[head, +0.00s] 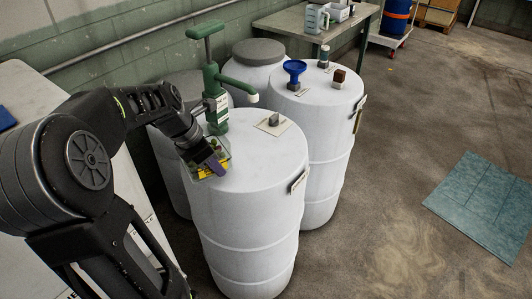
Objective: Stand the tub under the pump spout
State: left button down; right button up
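The green hand pump (213,85) stands upright on the near white drum (255,175). Its spout (251,98) points right, with a pale tip over the drum top. A small see-through tub (224,150) with yellow and green on it is at the left edge of the drum top, below and left of the spout. My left gripper (215,166) is at the tub, with a purple fingertip in front of it. The gripper hides part of the tub, and I cannot tell whether its fingers are closed on it. My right gripper is not in view.
A card with a grey piece (273,122) lies on the near drum top, right of the pump. The drum behind carries a blue funnel (294,70), a brown block (339,77) and a small bottle (324,56). A blue-green mat (485,205) lies on the floor at right.

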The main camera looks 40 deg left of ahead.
pick_arm(q)
jog(key=p, duration=0.3)
send_over(280, 161)
jog(key=s, duration=0.1)
jog(key=shift+a, duration=0.3)
jog(key=shift+s, duration=0.1)
notch_tip(280, 161, down, 3)
jog(key=shift+f, duration=0.2)
jog(key=shift+f, duration=0.1)
jog(key=c, duration=2.1)
grip_release()
jog(key=shift+f, duration=0.1)
jog(key=o, duration=0.5)
jog(key=shift+c, duration=0.2)
